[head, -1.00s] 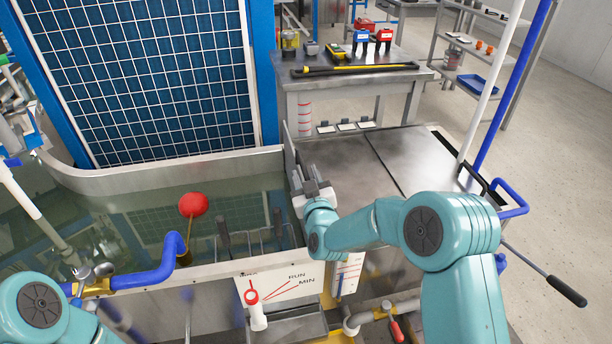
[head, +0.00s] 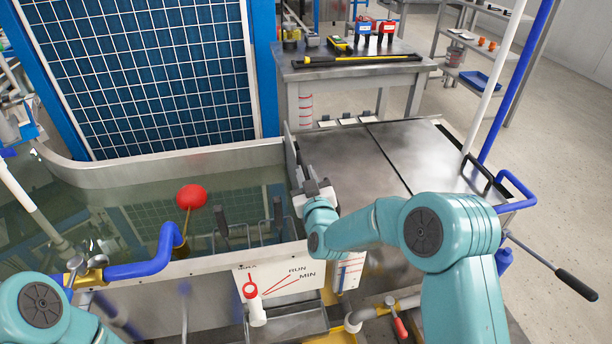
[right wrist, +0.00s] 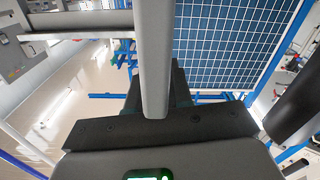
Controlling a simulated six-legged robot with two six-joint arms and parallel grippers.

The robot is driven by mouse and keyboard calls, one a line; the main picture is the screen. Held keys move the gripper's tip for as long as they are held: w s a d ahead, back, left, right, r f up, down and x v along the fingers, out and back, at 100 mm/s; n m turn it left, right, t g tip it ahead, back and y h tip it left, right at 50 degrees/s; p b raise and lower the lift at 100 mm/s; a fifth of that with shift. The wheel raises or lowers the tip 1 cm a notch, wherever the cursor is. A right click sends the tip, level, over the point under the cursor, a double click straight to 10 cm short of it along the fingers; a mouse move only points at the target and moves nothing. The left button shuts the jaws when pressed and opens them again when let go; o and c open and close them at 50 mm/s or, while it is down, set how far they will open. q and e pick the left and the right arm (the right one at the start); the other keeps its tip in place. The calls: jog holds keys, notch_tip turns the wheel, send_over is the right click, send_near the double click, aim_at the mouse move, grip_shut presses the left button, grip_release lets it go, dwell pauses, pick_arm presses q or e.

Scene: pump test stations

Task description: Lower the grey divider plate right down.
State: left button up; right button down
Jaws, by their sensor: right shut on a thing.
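The grey divider plate (head: 291,152) stands upright and edge-on at the right end of the water tank, beside the steel bench top. Its lower part is hidden behind the tank and my gripper. My right gripper (head: 308,187) is at the near end of this plate, above the tank rim. It is shut on a grey bar (right wrist: 155,60), which runs up between the dark fingers in the right wrist view; I take it for part of the plate. How far down the plate sits cannot be told. My left gripper is out of view; only my left arm shows at lower left.
The tank (head: 215,262) holds water, with a red ball float (head: 191,197) and a blue pipe (head: 150,262). The steel bench top (head: 365,165) is clear. A blue-framed panel (head: 160,70) stands behind.

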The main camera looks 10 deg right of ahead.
jog(key=shift+d, duration=0.25)
jog(key=c, duration=1.1)
grip_release()
jog(key=shift+a, duration=0.1)
jog(key=shift+f, duration=0.1)
jog(key=s, duration=1.6)
jog(key=shift+s, duration=0.15)
